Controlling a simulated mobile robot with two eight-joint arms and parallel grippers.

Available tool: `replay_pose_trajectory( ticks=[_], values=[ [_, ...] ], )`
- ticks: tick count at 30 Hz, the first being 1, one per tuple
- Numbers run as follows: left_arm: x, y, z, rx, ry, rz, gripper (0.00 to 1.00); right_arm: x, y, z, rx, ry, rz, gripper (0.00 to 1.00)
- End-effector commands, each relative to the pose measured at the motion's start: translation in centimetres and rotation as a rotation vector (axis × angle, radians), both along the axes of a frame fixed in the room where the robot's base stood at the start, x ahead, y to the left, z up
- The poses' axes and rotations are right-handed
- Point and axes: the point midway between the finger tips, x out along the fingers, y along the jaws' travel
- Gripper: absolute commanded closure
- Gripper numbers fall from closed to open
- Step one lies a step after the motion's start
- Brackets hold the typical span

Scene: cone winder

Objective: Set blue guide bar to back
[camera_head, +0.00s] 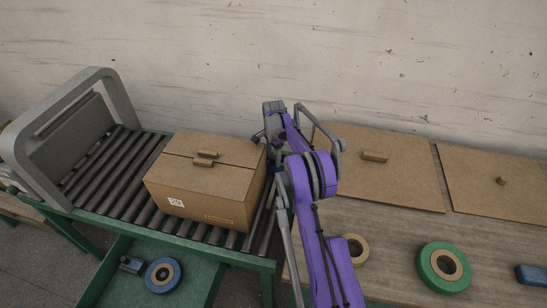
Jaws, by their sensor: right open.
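I cannot make out a clear blue guide bar. A dark blue block (532,274) lies at the right edge of the wooden table, cut off by the frame; I cannot tell whether it is the bar. A blue ring with a tan centre (163,275) lies in the green tray below the conveyor. My right gripper (268,130) is at the end of the purple arm, near the back right corner of the cardboard box and far left of the blue block. It is open, partly hidden by its own arm. My left gripper is out of view.
The cardboard box (205,178) sits on the roller conveyor (125,185), with a grey arch frame (118,95) at its left. Two brown boards with handles (390,180) (495,190) lie on the table (395,250). A green ring (424,268) lies in front of them.

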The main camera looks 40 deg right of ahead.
Motion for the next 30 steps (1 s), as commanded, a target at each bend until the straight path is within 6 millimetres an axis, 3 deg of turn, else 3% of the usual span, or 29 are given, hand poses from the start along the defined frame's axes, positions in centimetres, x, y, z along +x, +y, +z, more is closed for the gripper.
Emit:
replay_pose_trajectory(
  ticks=[11,22,30],
  values=[
    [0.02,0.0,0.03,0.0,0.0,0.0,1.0,0.01,0.03,-0.56,0.0,0.0,0.001,0.33],
    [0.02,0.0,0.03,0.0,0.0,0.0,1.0,0.0,0.02,-0.53,0.0,0.0,0.0,1.0],
    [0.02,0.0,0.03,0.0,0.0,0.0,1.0,0.01,0.02,-0.52,0.0,0.0,0.0,1.0]
  ],
)
